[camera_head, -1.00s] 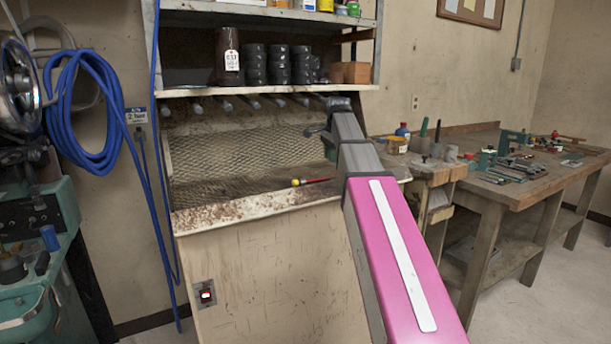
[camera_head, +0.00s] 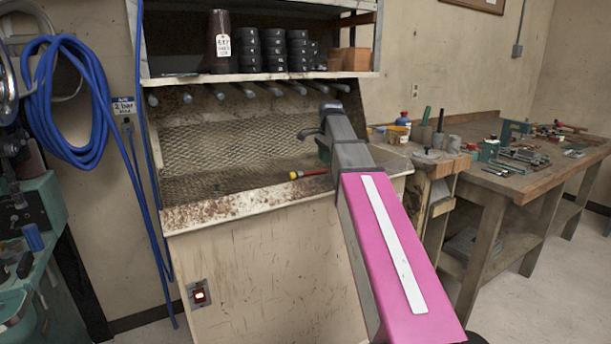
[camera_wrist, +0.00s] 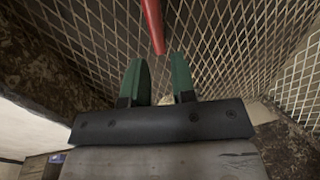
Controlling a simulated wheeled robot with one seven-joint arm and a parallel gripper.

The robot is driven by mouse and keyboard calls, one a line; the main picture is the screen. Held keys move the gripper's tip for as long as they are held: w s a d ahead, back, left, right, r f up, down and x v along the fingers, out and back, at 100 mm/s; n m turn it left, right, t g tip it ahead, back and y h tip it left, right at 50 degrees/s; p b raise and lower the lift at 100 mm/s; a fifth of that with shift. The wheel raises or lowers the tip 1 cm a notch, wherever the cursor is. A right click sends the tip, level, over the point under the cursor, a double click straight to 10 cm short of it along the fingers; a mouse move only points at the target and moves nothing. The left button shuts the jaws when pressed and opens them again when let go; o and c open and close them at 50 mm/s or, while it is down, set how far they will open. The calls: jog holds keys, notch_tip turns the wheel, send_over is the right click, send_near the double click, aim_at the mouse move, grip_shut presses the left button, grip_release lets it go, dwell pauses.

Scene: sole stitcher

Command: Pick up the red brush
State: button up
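The red brush (camera_head: 309,173) lies in the mesh-lined basin of the bench. In the wrist view the red handle (camera_wrist: 153,25) shows at the top, over the mesh. My gripper (camera_wrist: 160,82) is open, with its two green fingers apart and nothing between them. The handle's end lies just beyond the fingertips, roughly in line with the gap. In the head view my arm mostly hides the gripper.
The basin's front ledge (camera_head: 240,208) is rusty and raised. A row of pipe ends (camera_head: 243,90) hangs under the shelf above the basin. Black stacked cans (camera_head: 275,50) stand on the shelf. A wooden workbench (camera_head: 500,180) with tools is at right. A blue hose (camera_head: 75,100) hangs at left.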

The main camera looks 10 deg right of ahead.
aim_at(310, 173)
jog(key=shift+w+a+f, duration=0.1)
jog(key=shift+a+f, duration=0.05)
jog(key=shift+f, duration=1)
jog(key=shift+w+a+f, duration=0.1)
jog(key=shift+f, duration=1)
grip_shut()
jog(key=shift+r, duration=0.1)
